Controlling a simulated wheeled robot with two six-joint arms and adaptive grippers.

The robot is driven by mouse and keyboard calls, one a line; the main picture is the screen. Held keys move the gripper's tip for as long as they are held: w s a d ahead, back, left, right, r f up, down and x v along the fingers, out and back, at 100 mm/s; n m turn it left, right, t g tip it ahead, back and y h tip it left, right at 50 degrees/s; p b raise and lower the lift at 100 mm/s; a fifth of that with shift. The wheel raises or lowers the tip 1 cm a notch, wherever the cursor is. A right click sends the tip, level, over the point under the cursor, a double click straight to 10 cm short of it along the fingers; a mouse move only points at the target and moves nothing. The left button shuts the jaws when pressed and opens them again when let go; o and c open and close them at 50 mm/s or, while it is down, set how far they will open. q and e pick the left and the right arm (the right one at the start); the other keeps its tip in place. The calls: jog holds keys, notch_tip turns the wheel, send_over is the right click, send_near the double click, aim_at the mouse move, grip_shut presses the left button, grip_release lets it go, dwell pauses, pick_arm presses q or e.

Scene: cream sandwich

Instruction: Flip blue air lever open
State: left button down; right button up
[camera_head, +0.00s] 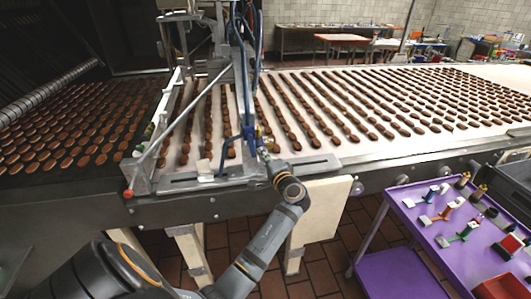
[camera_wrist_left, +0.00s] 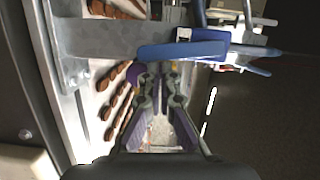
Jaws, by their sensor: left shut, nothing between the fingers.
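The blue air lever (camera_wrist_left: 185,50) lies across the wrist view just beyond my fingertips, on the metal frame of the machine. Its long blue handle runs left to right there. In the head view, blue parts (camera_head: 248,130) of the machine stand just beyond my left gripper (camera_head: 264,152). My left gripper (camera_wrist_left: 160,72) is shut and empty, with its tips close to the lever; I cannot tell whether they touch it. The arm partly hides this spot in the head view. My right gripper is not in view.
A conveyor (camera_head: 450,85) carries rows of brown cookies behind the machine frame (camera_head: 190,183). A purple cart (camera_head: 400,282) with several tools stands at the right. A red knob (camera_head: 128,194) sits at the frame's left corner. Brick floor is open in front.

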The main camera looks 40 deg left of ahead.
pick_arm(q)
jog(key=shift+s+a+f+m, duration=0.2)
jog(key=shift+s+a+m, duration=0.1)
jog(key=shift+m, duration=0.3)
jog(key=shift+y, duration=0.3)
